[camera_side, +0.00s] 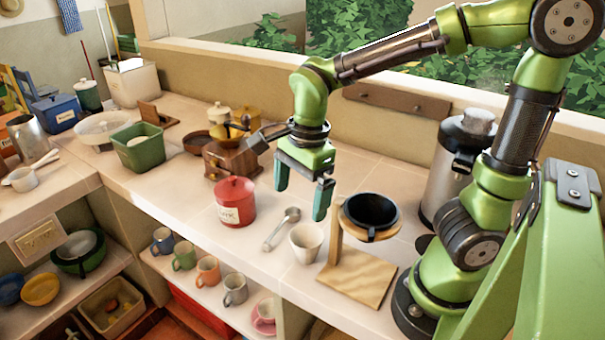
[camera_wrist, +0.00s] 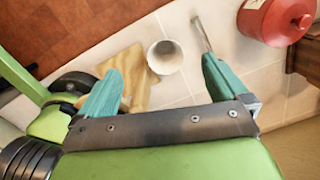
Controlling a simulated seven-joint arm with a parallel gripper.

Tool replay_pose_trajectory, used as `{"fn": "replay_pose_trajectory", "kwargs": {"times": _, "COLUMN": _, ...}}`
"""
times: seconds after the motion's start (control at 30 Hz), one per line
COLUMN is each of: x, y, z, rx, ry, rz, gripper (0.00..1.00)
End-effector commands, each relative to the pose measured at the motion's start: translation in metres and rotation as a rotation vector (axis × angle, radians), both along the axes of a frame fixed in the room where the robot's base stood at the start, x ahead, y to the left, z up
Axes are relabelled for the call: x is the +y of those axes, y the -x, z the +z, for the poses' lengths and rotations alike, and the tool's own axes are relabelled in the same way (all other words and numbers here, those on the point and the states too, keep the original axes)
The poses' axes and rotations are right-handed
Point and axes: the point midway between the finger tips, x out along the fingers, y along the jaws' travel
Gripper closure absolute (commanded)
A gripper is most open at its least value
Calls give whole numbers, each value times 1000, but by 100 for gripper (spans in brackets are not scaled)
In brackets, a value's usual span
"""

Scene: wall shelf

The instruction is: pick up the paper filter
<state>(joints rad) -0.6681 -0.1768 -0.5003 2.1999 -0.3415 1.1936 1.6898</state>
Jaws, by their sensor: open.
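A cream, cone-shaped open vessel that looks like the paper filter (camera_side: 306,243) stands upright on the counter, between a spoon and a wooden dripper stand. In the wrist view, this filter (camera_wrist: 165,57) shows its open rim between my two fingers, nearer the top of the picture. My gripper (camera_side: 301,198) is open and empty, with teal fingers pointing down. It hangs above the counter, apart from the filter. The black dripper (camera_side: 371,212) sits in the ring of the wooden stand (camera_side: 358,278), right of the filter. I cannot see the inside of the dripper clearly.
A metal spoon (camera_side: 282,228) and a red canister (camera_side: 235,202) lie left of the filter. A coffee grinder (camera_side: 232,155) stands behind the canister. A steel urn (camera_side: 455,165) stands at the right. The counter's front edge is close to the filter.

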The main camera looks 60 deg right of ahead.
Motion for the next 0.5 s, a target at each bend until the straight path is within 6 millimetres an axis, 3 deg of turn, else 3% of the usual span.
{"fn": "replay_pose_trajectory", "kwargs": {"times": 0.1, "x": -9, "y": -5, "z": -2, "rx": 56, "ry": 35, "rz": -339, "gripper": 0}}
{"fn": "replay_pose_trajectory", "kwargs": {"times": 0.23, "x": -20, "y": -7, "z": 2, "rx": 81, "ry": 50, "rz": -660, "gripper": 0}}
{"fn": "replay_pose_trajectory", "kwargs": {"times": 0.4, "x": -23, "y": -5, "z": 3, "rx": 99, "ry": 51, "rz": -885, "gripper": 0}}
{"fn": "replay_pose_trajectory", "kwargs": {"times": 0.5, "x": -22, "y": -4, "z": -1, "rx": 104, "ry": 51, "rz": -930, "gripper": 0}}
